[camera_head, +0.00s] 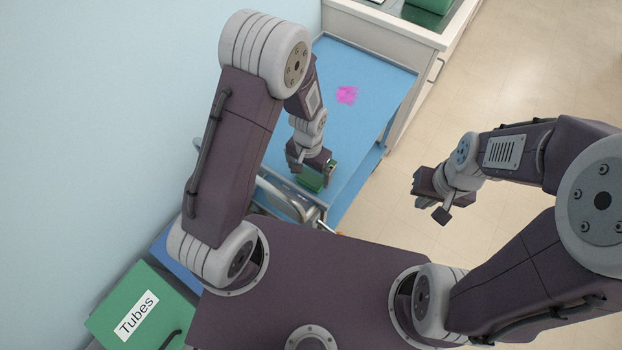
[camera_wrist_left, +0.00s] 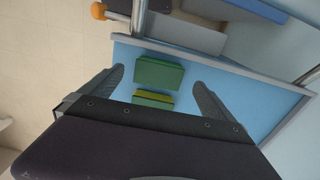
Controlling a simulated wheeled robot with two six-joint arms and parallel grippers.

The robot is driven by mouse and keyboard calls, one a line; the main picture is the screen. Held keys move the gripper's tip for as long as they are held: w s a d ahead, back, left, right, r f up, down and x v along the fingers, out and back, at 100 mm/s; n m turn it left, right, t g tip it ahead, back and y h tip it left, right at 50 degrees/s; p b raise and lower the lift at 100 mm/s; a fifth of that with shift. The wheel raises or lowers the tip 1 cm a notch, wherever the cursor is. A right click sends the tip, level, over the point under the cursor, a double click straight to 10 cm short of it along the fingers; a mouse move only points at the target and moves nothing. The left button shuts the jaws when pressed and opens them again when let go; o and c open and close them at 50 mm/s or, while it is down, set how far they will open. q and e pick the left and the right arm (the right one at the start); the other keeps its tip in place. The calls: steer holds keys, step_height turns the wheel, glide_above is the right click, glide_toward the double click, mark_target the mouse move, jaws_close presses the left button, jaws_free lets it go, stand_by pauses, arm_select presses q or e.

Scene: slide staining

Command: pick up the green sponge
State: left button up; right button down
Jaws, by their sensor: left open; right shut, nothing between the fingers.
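A plain green block (camera_wrist_left: 158,73) lies on the blue surface in the left wrist view. A smaller green-and-yellow block (camera_wrist_left: 153,98) lies close beside it, nearer my wrist and partly hidden by the gripper body. I cannot tell for sure which is the sponge. My left gripper (camera_wrist_left: 157,88) is open, its fingers apart on either side of the blocks, nothing visibly gripped. In the head view my left gripper (camera_head: 312,171) is low over the blue surface, with a green block (camera_head: 309,181) showing at its fingers. My right gripper (camera_head: 428,199) is shut and empty, over the floor side.
The blue cart top (camera_head: 368,80) has a pink stain (camera_head: 347,95) and is otherwise clear toward the back. A metal rail (camera_head: 290,201) runs along its near edge. A white cabinet (camera_head: 400,45) stands behind. A green "Tubes" box (camera_head: 142,309) is at lower left.

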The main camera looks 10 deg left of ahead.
mark_target(308, 181)
arm_select(q)
steer(key=shift+s+a+f, duration=0.1)
steer(key=f, duration=0.4)
steer(key=shift+s, duration=0.25)
steer(key=shift+w+f, duration=0.1)
steer(key=shift+f, duration=0.45)
steer(key=c, duration=1.3)
